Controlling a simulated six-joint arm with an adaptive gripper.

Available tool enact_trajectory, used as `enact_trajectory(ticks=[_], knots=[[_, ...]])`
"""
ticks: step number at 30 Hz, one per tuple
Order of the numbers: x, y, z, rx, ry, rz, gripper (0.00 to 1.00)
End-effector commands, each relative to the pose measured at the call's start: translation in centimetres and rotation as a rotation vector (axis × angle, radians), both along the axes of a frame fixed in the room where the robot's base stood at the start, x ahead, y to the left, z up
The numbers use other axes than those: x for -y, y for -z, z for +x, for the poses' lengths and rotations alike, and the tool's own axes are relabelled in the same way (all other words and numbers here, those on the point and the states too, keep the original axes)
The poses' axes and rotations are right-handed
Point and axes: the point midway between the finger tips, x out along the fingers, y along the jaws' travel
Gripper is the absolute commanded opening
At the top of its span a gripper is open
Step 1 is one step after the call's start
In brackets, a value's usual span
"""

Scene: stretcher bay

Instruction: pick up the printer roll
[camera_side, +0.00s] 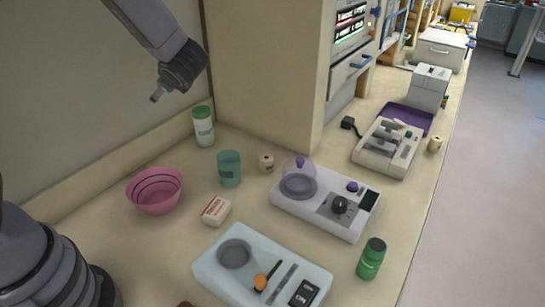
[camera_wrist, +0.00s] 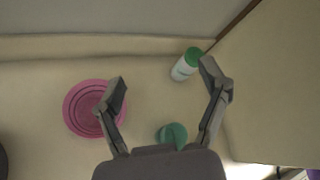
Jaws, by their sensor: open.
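Two small cream, roll-like cylinders show in the side view. One small cylinder (camera_side: 266,163) stands beside the teal cup (camera_side: 229,168), and another small cylinder (camera_side: 435,144) stands near the counter's right edge. I cannot tell which is the printer roll. Neither is clearly visible in the wrist view. My gripper (camera_side: 157,96) is high above the counter at the upper left, apart from everything. In the wrist view my gripper (camera_wrist: 165,82) has its fingers spread wide, with nothing between them.
A pink bowl (camera_side: 155,190), a white bottle with green cap (camera_side: 204,128), a small box (camera_side: 216,210), a white device with dome (camera_side: 330,205), a pale blue tray (camera_side: 215,275) and a green bottle (camera_side: 371,259) stand around. A wall panel (camera_side: 270,70) rises behind.

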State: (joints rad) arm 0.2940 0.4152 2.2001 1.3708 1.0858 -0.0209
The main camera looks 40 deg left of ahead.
Motion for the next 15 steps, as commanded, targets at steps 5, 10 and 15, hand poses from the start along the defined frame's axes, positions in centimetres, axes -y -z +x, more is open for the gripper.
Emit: enact_trajectory(ticks=[5, 10, 15], knots=[[5.4, 8.5, 6.9, -0.168, 0.41, 0.263, 0.75], [11.2, 17.2, 9.6, -0.272, 0.769, 0.421, 0.75], [14.9, 22.8, 9.7, -0.319, 0.983, 0.486, 0.75]])
